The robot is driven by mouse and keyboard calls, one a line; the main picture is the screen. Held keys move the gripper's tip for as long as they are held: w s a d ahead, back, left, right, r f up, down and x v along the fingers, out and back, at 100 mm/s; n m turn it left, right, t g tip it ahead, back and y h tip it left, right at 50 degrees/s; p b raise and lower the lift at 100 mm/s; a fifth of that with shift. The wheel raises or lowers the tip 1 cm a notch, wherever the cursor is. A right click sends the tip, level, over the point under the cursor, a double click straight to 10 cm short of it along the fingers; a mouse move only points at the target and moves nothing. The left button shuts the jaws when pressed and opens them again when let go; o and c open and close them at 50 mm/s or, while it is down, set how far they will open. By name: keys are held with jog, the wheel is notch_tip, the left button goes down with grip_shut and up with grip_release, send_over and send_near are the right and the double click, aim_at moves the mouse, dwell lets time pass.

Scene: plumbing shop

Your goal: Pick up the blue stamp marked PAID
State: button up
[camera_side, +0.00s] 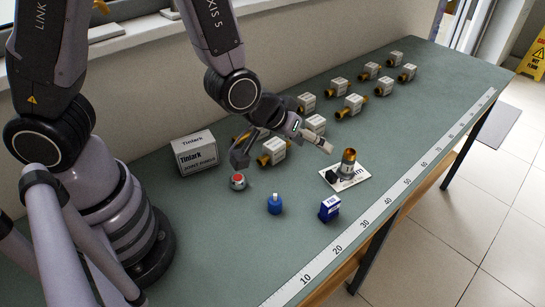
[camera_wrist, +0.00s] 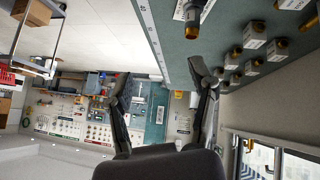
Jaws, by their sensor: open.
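A small blue block (camera_side: 330,208) with white lettering stands on the green bench near its front edge; the lettering is too small to read surely. A round blue item with a white top (camera_side: 275,205) stands to its left. I cannot tell for certain which one is marked PAID. My gripper (camera_side: 282,150) is open and empty, above the bench and behind both blue items. Its spread fingers also show in the wrist view (camera_wrist: 160,78), with nothing between them. I make out neither blue item in the wrist view.
A red-topped round item (camera_side: 238,181) and a white Tinlark box (camera_side: 195,153) stand at left. Several boxes with brass fittings line the back. A ruler strip (camera_side: 375,209) runs along the front edge.

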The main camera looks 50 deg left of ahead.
aim_at(326, 204)
jog(key=s+d+f+m+t, duration=0.1)
jog(key=s+f+m+t, duration=0.15)
jog(key=f, duration=0.45)
jog(key=s+d+f+m+t, duration=0.1)
jog(key=s+f+t, duration=0.25)
jog(key=f, duration=0.35)
jog(key=shift+g+y, duration=0.3)
jog(key=shift+g, duration=0.1)
jog(key=x, duration=0.8)
jog(key=shift+w, duration=0.1)
jog(key=shift+x, duration=2.75)
jog(key=shift+a, duration=0.2)
grip_shut()
